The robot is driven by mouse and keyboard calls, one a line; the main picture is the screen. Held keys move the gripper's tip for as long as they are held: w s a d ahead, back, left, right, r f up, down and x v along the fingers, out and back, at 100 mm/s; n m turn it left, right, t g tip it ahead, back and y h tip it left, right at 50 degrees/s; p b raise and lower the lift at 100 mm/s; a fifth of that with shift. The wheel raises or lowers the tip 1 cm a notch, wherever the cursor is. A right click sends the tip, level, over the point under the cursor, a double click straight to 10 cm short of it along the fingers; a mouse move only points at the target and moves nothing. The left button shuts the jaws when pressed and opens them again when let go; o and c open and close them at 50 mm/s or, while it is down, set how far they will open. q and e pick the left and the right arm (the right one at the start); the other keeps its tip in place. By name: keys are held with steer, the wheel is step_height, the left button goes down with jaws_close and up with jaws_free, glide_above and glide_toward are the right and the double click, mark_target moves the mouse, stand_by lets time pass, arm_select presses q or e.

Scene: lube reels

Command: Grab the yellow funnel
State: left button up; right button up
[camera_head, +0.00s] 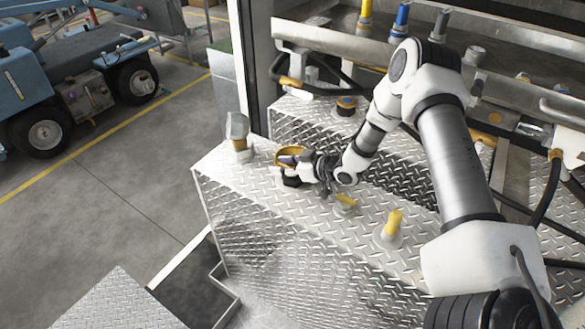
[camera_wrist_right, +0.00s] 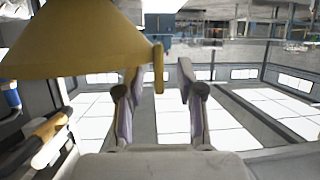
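The yellow funnel (camera_head: 289,152) is at the far left part of the diamond-plate top in the head view. In the right wrist view its wide cone (camera_wrist_right: 75,42) fills the upper left, with a small yellow tab (camera_wrist_right: 158,68) on its rim side. My right gripper (camera_head: 303,163) is at the funnel's near right side. In the wrist view the right gripper (camera_wrist_right: 158,82) is open, with the tab between its two fingertips and visible gaps on both sides. My left gripper is not in view.
A clear container with a yellow base (camera_head: 238,132) stands left of the funnel. A dark, yellow-topped item (camera_head: 346,105) is behind. Hoses and a rail with nozzles run along the back.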

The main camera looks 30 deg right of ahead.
steer(key=shift+s, duration=0.1)
jaws_close()
